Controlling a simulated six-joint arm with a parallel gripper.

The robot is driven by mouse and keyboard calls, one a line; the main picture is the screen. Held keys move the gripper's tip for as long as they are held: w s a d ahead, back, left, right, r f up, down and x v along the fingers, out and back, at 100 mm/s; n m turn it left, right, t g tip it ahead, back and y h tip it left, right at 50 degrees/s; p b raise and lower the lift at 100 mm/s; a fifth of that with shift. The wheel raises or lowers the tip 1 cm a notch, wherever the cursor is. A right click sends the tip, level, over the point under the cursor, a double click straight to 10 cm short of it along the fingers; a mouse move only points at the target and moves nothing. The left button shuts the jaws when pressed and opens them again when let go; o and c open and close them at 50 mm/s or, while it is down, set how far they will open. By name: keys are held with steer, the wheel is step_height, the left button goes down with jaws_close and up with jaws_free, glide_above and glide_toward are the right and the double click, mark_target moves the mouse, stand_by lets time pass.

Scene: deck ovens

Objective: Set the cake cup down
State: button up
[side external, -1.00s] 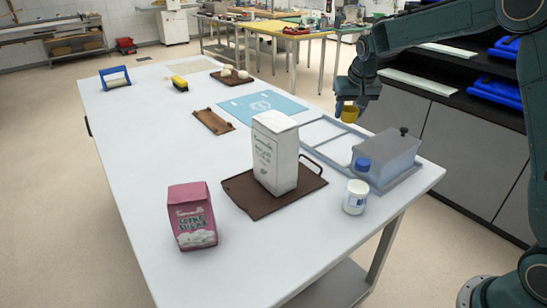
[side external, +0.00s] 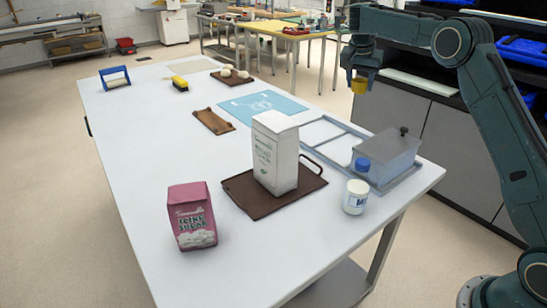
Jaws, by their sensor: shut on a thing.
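The cake cup (side external: 360,86) is a small yellow cup. My gripper (side external: 358,77) is shut on it and holds it in the air, past the right edge of the white table (side external: 150,150) as seen here. The cup looks upright. The fingertips are small and partly hidden by the cup and the wrist.
The table's left middle is clear.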

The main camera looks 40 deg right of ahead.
steer(key=shift+w+d+m, duration=0.1)
steer(key=shift+d+m, duration=0.05)
steer(key=shift+m, duration=0.15)
steer(key=shift+f, duration=0.1)
glide_above(351, 145)
steer(key=a, duration=0.2)
steer(key=f, duration=1.5)
steer(key=shift+s+d+f, duration=0.15)
steer(key=shift+s+f, duration=0.05)
steer(key=shift+s, duration=0.1)
steer(key=shift+f, duration=0.1)
steer(key=shift+f, duration=2.05)
steer(key=shift+f, duration=0.15)
steer(key=o, duration=1)
steer(key=shift+c, duration=0.2)
